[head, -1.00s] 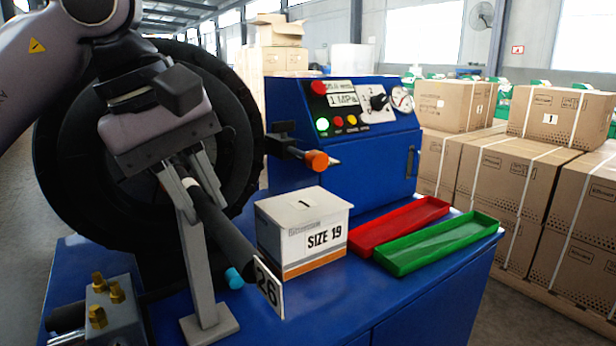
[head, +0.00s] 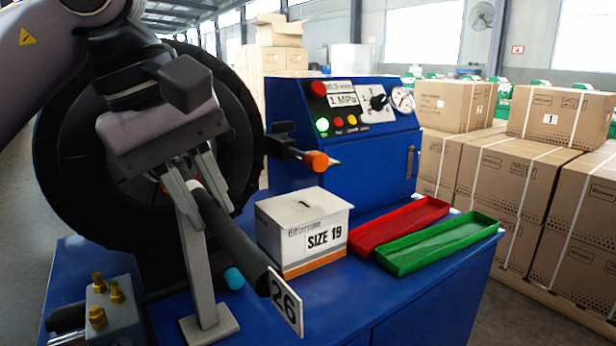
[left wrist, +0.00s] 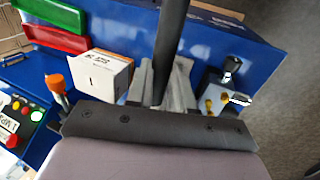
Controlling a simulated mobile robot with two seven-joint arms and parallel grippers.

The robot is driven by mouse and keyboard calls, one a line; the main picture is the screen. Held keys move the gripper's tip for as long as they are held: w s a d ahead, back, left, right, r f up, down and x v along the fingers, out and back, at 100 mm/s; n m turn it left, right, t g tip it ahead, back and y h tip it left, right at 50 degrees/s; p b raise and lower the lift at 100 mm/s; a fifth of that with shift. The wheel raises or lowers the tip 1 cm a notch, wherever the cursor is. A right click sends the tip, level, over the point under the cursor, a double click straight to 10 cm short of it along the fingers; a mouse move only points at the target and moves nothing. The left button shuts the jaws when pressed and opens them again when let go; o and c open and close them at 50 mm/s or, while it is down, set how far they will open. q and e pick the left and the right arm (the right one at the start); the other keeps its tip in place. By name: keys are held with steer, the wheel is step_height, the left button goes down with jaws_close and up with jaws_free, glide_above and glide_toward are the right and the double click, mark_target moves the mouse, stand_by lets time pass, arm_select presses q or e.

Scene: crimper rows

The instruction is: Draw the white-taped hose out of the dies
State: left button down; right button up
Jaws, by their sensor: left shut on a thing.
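The black hose (head: 232,235) has a white tag reading 26 (head: 286,302) at its near end. A small white band (head: 194,185) shows on it close to my gripper. My left gripper (head: 199,178) is shut on the hose in front of the crimper's large black ring (head: 60,150). In the left wrist view the hose (left wrist: 170,45) runs out from between the fingers. The dies and the hose's far end are hidden behind my gripper and arm. A grey stand (head: 193,265) rises close beside the hose; I cannot tell whether they touch. My right gripper is not in view.
A SIZE 19 box (head: 285,245), a red tray (head: 400,226) and a green tray (head: 440,243) sit on the blue bench. An orange-tipped rod (head: 316,161) juts out above the box. A block with brass fittings (head: 110,310) stands at left.

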mark_target(203, 205)
arm_select(q)
steer(key=shift+r+p, duration=0.5)
steer(key=shift+r, duration=0.3)
steer(key=shift+r+p, duration=0.7)
steer(key=shift+r, duration=0.05)
steer(key=shift+r+p, duration=1.7)
steer(key=shift+r, duration=0.1)
